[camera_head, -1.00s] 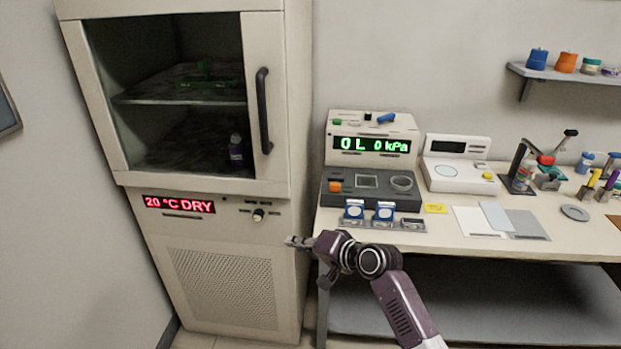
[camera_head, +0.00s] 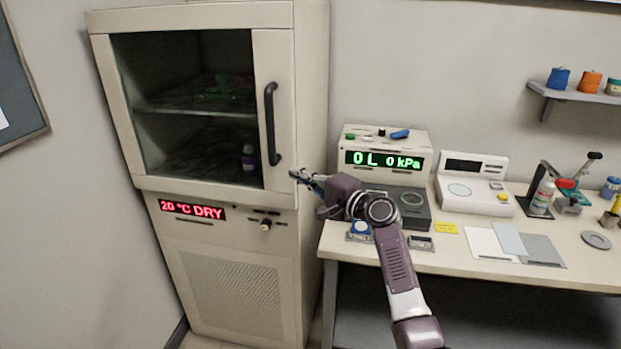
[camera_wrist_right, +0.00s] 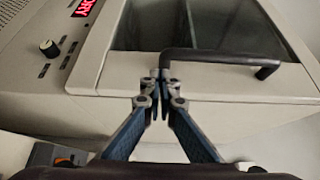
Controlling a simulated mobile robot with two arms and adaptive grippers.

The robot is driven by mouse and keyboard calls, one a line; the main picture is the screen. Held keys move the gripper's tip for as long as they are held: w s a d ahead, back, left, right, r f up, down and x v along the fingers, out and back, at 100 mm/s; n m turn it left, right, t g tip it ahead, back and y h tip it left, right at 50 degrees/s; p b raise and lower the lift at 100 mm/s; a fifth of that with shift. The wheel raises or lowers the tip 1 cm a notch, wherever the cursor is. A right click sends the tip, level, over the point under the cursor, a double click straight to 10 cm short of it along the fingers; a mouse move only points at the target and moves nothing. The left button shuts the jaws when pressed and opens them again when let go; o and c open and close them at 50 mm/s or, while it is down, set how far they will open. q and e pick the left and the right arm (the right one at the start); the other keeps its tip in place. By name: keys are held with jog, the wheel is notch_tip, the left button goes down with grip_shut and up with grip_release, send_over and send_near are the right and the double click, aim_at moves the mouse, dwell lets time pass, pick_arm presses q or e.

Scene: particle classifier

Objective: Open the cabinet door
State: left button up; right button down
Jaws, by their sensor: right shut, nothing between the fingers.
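The cabinet (camera_head: 310,100) is a tall beige unit at the left of the head view. Its door (camera_head: 275,60), with a dark glass pane, looks closed. A dark vertical bar handle (camera_head: 271,125) is on the door's right side; it also shows in the right wrist view (camera_wrist_right: 215,58). My right gripper (camera_head: 296,174) is shut and empty, just right of the handle's lower end in the head view. In the right wrist view its fingertips (camera_wrist_right: 160,76) overlap one end of the handle; I cannot tell whether they touch it. My left gripper is not in view.
A workbench (camera_head: 460,258) stands right of the cabinet with a pressure unit (camera_head: 385,140), a white scale-like device (camera_head: 474,195) and small tools. A shelf (camera_head: 575,95) hangs above. The cabinet's lower panel has a red display (camera_head: 193,210) and a knob (camera_head: 265,225).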

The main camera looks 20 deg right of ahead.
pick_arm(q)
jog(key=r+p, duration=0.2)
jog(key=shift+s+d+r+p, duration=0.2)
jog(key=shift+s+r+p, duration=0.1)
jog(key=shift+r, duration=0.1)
pick_arm(e)
jog(key=a, duration=0.1)
jog(key=s+a, duration=0.1)
jog(key=a, duration=0.1)
jog(key=shift+s+a, duration=0.25)
jog(key=shift+s, duration=0.1)
jog(key=shift+f, duration=0.1)
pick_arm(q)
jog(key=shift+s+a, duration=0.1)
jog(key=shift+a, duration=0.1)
pick_arm(e)
jog(key=shift+s+a, duration=0.2)
jog(key=shift+s, duration=0.05)
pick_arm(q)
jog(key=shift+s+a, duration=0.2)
pick_arm(e)
jog(key=shift+s+a, duration=0.25)
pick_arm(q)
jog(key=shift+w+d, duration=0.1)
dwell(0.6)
